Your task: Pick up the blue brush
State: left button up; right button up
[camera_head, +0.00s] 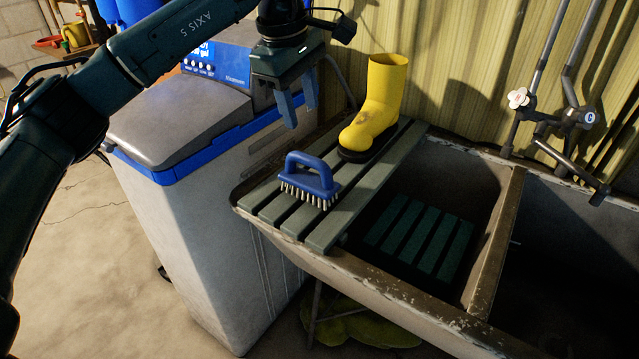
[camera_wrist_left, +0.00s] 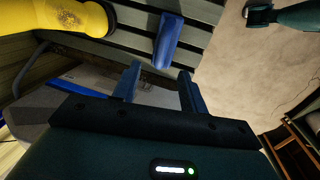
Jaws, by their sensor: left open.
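The blue brush (camera_head: 312,179) lies bristles down on the grey-green slatted rack (camera_head: 345,207) over the sink's left end, its arched handle upward. In the left wrist view the brush (camera_wrist_left: 168,40) shows beyond the fingertips. My left gripper (camera_head: 299,107) points down, open and empty, above and behind the brush, near the front right of the softener's panel. Its two fingers also show in the left wrist view (camera_wrist_left: 158,80), apart from the brush. My right gripper is not in view.
A yellow boot (camera_head: 378,105) stands on the rack just behind the brush. The water softener (camera_head: 215,215) is to the left. The double sink (camera_head: 487,245) has a divider and metal pipes (camera_head: 565,110) at the right. A wall (camera_head: 450,65) closes the back.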

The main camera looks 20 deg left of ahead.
aim_at(306, 156)
pick_arm(q)
jog(key=f, duration=0.2)
jog(key=w+f, duration=0.1)
jog(key=f, duration=0.4)
jog(key=shift+w, duration=0.25)
jog(key=shift+w+d+f, duration=0.1)
jog(key=shift+f, duration=1.25)
jog(key=shift+w+d+f, duration=0.1)
jog(key=shift+f, duration=1.25)
jog(key=shift+c, duration=0.3)
grip_shut()
